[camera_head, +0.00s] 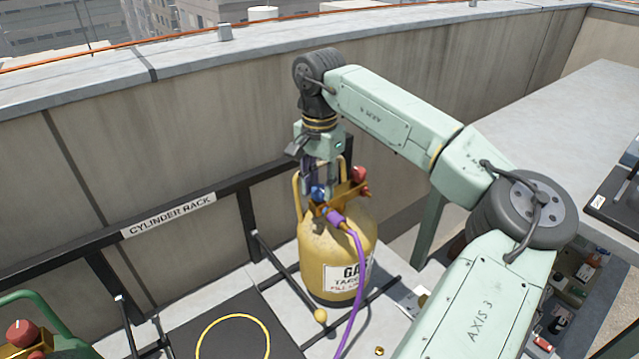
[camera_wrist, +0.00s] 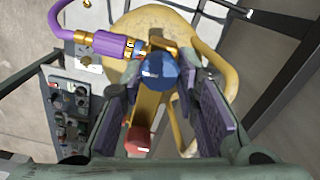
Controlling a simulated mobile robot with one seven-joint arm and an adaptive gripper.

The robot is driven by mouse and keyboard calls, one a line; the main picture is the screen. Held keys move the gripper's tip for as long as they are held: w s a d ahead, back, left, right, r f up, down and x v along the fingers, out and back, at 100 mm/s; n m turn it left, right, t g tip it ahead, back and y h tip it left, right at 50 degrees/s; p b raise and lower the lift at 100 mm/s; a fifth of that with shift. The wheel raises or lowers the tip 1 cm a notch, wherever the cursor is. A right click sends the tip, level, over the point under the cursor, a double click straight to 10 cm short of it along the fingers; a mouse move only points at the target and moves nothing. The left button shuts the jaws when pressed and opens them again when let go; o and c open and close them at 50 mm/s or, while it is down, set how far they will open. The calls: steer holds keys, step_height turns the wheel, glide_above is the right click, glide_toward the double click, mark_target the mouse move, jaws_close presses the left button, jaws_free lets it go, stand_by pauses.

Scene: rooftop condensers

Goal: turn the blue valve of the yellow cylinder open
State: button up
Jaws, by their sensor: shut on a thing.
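The yellow cylinder (camera_head: 335,248) stands upright in the rack in the head view, with a label on its front. In the wrist view its top (camera_wrist: 128,68) lies below the jaws. Its blue valve (camera_wrist: 159,71) sits between my gripper's fingertips (camera_wrist: 160,82), and the jaws are closed on it. In the head view the blue valve (camera_head: 318,192) is partly hidden by my gripper (camera_head: 320,185), which reaches down from above. A red valve (camera_head: 360,175) is on the other end of the brass fitting (camera_wrist: 149,110). A purple hose (camera_head: 355,250) joins the fitting beside the blue valve.
The black cylinder rack (camera_head: 232,188) runs along the wall. A green cylinder with a red knob (camera_head: 22,333) is at the lower left. A grey table (camera_head: 560,120) stands at the right. A yellow ring (camera_head: 233,318) marks a dark mat.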

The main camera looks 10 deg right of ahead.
mark_target(318, 189)
steer(key=o, duration=1.2)
steer(key=shift+c, duration=0.2)
steer(key=shift+r, duration=0.1)
step_height(318, 189, up, 12)
steer(key=shift+a, duration=0.1)
